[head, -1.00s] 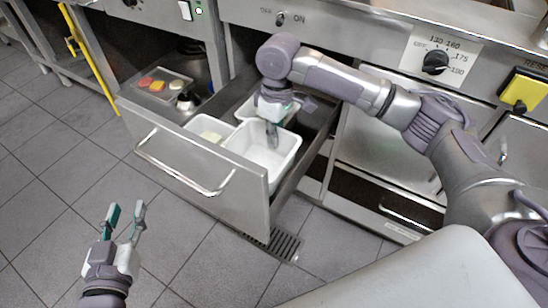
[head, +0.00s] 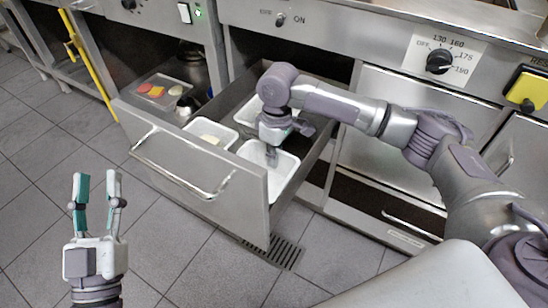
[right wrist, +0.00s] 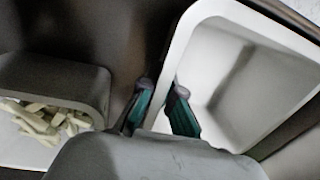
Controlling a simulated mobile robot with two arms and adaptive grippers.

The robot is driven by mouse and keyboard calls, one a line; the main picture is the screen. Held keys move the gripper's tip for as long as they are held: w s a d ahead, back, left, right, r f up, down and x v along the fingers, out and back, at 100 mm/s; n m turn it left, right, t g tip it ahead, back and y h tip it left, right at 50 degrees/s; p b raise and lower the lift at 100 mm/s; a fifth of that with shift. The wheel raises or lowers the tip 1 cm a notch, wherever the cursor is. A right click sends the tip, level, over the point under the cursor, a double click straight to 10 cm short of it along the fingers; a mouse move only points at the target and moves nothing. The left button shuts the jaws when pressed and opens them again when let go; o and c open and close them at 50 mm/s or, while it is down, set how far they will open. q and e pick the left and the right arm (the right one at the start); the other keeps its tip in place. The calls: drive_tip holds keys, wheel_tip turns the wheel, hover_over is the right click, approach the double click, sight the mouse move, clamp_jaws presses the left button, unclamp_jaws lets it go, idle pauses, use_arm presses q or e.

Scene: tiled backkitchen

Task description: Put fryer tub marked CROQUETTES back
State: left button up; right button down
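A deep white tub (head: 284,178) sits low in the open drawer, near its right front; no CROQUETTES marking is readable. My right gripper (head: 271,155) reaches down into the drawer at this tub. In the right wrist view, its fingers (right wrist: 162,92) are close together on either side of the wall of the empty-looking white tub (right wrist: 215,60), one inside and one outside, and appear shut on it. My left gripper (head: 96,176) is open and empty, above the floor in front of the drawer.
The pulled-out drawer (head: 190,165) also holds a white tub with pale sticks (head: 212,137), which shows in the right wrist view (right wrist: 45,125), and another white tub (head: 250,112) at the back. A tray with coloured pieces (head: 160,90) stands on the shelf at left. The floor in front is clear.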

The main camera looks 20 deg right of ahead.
drive_tip(key=c, duration=1.8)
unclamp_jaws()
drive_tip(key=shift+f, duration=0.1)
drive_tip(key=o, duration=0.5)
use_arm(q)
drive_tip(key=shift+w+f, duration=0.15)
drive_tip(key=shift+f, duration=0.2)
